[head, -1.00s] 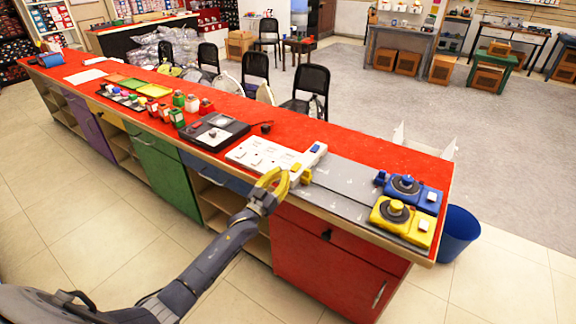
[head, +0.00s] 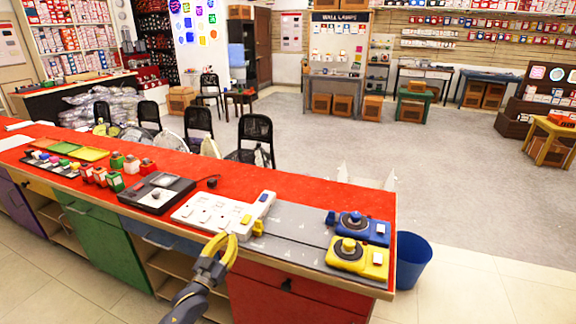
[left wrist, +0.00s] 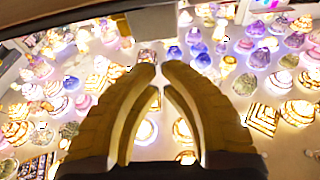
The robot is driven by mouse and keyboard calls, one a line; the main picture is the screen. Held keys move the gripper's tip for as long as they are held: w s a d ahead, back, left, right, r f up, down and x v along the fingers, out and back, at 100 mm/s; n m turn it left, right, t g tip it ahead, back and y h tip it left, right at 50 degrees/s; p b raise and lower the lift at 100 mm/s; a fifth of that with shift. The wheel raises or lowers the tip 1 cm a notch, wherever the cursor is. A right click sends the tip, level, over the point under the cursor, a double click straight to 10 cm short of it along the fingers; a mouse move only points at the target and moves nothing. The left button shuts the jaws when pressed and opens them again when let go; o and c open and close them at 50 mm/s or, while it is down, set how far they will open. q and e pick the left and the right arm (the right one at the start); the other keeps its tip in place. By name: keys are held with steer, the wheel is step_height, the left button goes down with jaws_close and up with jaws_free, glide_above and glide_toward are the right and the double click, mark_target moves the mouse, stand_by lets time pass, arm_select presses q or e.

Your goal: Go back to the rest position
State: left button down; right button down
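My left gripper (head: 228,238) has yellow fingers and shows at the front edge of the red counter (head: 330,196), by the white switch panel (head: 212,210). I cannot tell from the head view whether it touches the counter or panel. In the left wrist view its fingertips (left wrist: 160,75) come close together with only a thin gap and nothing between them. That view faces many glowing chandeliers and lamps. My left arm comes up from the bottom edge. My right gripper is in neither view.
A blue dial unit (head: 376,228) and a yellow dial unit (head: 373,264) sit at the counter's right end. A black tray (head: 158,195) and small coloured blocks stand further left. A blue bin (head: 413,262) stands right of the counter. The floor beyond (head: 450,150) is open.

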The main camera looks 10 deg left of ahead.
arm_select(q)
steer(key=s+a+f+g+y, duration=0.1)
steer(key=s+f+g, duration=0.2)
steer(key=f, duration=0.8)
steer(key=s+a+f+g+y, duration=0.2)
steer(key=s+f, duration=0.1)
steer(key=f, duration=0.8)
steer(key=s+a+f+g+y, duration=0.1)
steer(key=s+f+g, duration=0.25)
steer(key=f, duration=0.65)
steer(key=s+d+f+g, duration=0.1)
steer(key=s+f+g, duration=0.4)
steer(key=s+f, duration=1.45)
steer(key=s+d+f+g, duration=0.1)
steer(key=s+d+f, duration=0.1)
steer(key=s, duration=1)
steer(key=s+d+f+g, duration=0.2)
steer(key=s+d+f, duration=0.1)
steer(key=s, duration=0.9)
steer(key=s+d+f+m+g, duration=0.1)
steer(key=s+f, duration=0.4)
steer(key=s, duration=0.7)
steer(key=shift+s+d+g, duration=0.25)
steer(key=shift+d+g, duration=0.5)
steer(key=shift+d, duration=0.2)
